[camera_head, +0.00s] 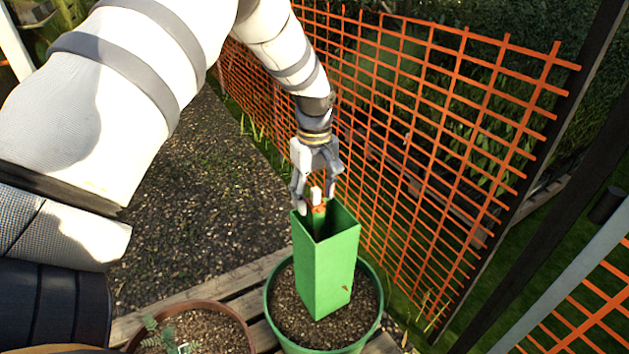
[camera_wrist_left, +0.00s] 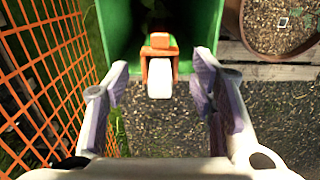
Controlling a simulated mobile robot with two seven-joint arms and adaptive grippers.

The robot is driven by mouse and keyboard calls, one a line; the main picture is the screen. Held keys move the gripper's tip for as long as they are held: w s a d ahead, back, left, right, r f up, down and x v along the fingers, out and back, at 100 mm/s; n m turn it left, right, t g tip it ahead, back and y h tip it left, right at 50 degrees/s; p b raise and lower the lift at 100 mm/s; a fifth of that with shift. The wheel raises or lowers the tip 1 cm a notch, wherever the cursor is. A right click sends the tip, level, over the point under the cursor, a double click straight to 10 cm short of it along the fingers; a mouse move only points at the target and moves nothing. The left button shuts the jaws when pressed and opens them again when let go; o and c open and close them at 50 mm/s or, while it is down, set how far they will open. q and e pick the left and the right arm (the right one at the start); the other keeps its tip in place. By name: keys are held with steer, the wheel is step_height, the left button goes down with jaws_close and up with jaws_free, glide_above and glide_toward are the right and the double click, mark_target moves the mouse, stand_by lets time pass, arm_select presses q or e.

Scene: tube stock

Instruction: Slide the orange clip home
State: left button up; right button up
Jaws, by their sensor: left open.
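A square green tube (camera_head: 325,278) stands upright, open at the top, in a green pot of soil. The orange clip (camera_head: 319,209) shows at the tube's mouth, with a white block (camera_head: 316,194) at its near end. In the left wrist view the orange clip (camera_wrist_left: 158,50) sits against a green piece inside the tube (camera_wrist_left: 203,25), and the white block (camera_wrist_left: 159,80) points toward me. My left gripper (camera_head: 316,188) is open above the tube's rim. Its fingers stand on either side of the white block, apart from it. The clip's far end is hidden. My right gripper is out of view.
The green pot (camera_head: 373,325) stands on wooden slats (camera_head: 245,303) beside a brown pot (camera_head: 248,340) with a small plant. Orange mesh fencing (camera_head: 430,130) rises close behind and right of the tube. Gravel (camera_head: 200,190) lies open to the left.

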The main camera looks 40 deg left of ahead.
arm_select(q)
step_height(320, 180, up, 12)
stand_by(0.3)
stand_by(0.4)
